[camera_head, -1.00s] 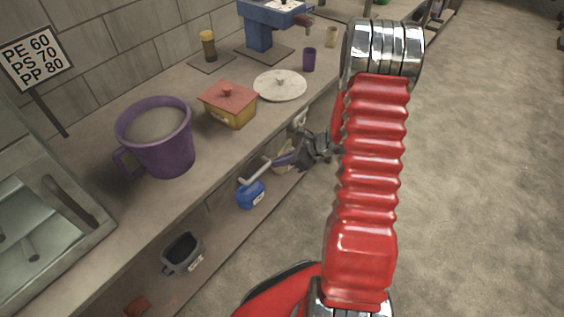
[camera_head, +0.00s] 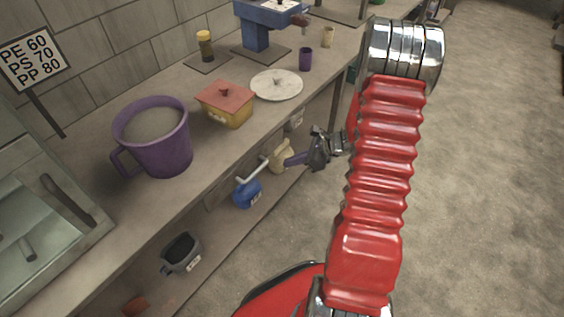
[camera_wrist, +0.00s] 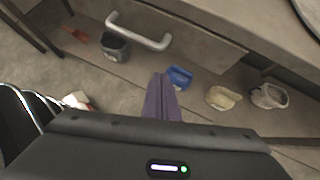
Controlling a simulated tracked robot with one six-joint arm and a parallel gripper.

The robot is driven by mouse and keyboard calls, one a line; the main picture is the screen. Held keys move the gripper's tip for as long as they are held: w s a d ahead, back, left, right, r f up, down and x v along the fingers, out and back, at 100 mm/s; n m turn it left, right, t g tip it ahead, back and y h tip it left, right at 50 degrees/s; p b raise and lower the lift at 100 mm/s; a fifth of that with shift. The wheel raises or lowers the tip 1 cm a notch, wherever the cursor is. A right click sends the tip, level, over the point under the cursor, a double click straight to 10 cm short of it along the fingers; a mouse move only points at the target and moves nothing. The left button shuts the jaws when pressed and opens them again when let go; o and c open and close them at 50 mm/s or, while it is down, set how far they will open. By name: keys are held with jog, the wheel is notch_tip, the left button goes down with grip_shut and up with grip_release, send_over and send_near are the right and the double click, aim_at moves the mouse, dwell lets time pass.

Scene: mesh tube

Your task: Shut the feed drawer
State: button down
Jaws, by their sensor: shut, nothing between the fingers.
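The feed drawer (camera_wrist: 200,38) is under the bench top, with a pale bar handle (camera_wrist: 138,31) on its front. In the head view the handle (camera_head: 252,169) shows below the bench edge. I cannot tell clearly how far out the drawer is. My gripper (camera_head: 292,159) has purple fingers, shut and empty. It is out in front of the bench, to the right of the handle and apart from it in the head view. In the wrist view the closed fingers (camera_wrist: 160,90) point toward the bench, below the handle in the picture.
A blue container (camera_head: 247,194), a grey one (camera_head: 181,252) and a cream one (camera_head: 281,157) are on the low shelf. On the bench top are a purple mug (camera_head: 152,140), a red-lidded box (camera_head: 225,104) and a round pale lid (camera_head: 276,85). Open floor is at right.

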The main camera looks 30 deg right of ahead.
jog(key=v, duration=0.8)
jog(key=shift+s, duration=0.1)
dwell(0.3)
jog(key=s+a+r+n+g, duration=0.45)
jog(key=s+a+n, duration=0.25)
jog(key=s+n, duration=0.3)
jog(key=s+a+r+n+t+h, duration=0.1)
jog(key=s+a+r+n+h, duration=0.2)
jog(key=a+r+n, duration=0.5)
jog(key=s+a+r+n+t+h, duration=0.2)
jog(key=s+a+r+n+h, duration=0.1)
jog(key=a+r+n, duration=0.6)
notch_tip(320, 180, up, 4)
jog(key=shift+s+r+n, duration=0.2)
jog(key=shift+n, duration=0.1)
